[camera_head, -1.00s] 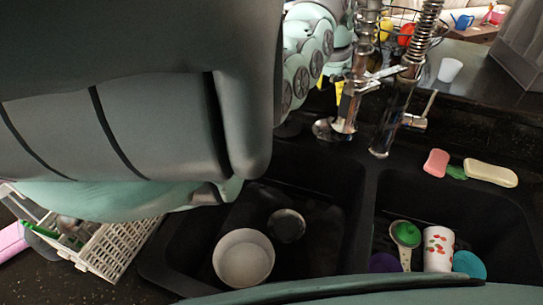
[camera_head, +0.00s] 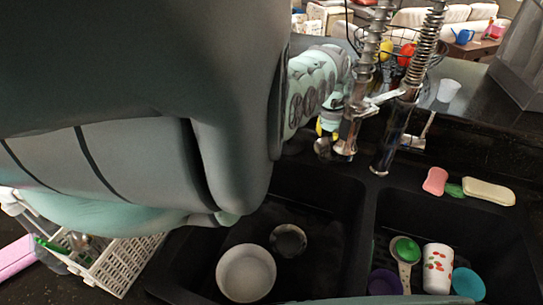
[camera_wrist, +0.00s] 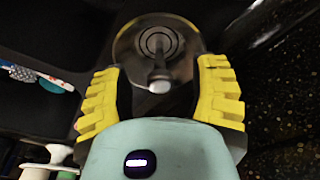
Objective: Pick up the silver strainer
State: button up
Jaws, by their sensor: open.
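A round silver piece with concentric rings and a central knob, which looks like the silver strainer (camera_wrist: 183,38), lies just ahead of my gripper in the wrist view. My gripper (camera_wrist: 158,68) is open, its yellow fingers on either side of the piece's near edge. I cannot tell whether they touch it. In the head view a small silver disc (camera_head: 322,147), likely the same piece, shows by the faucet base behind the left basin. My gripper's yellow part (camera_head: 320,128) is just above it, mostly hidden by my arm.
The chrome faucet (camera_head: 388,140) stands close beside my gripper. The left basin holds a white bowl (camera_head: 246,273) and a dark round item (camera_head: 288,241). The right basin holds a patterned cup (camera_head: 437,268) and a green-topped brush (camera_head: 406,250). A white rack (camera_head: 122,264) stands left.

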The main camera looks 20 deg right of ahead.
jog(key=shift+f, duration=0.15)
grip_shut()
dwell(0.6)
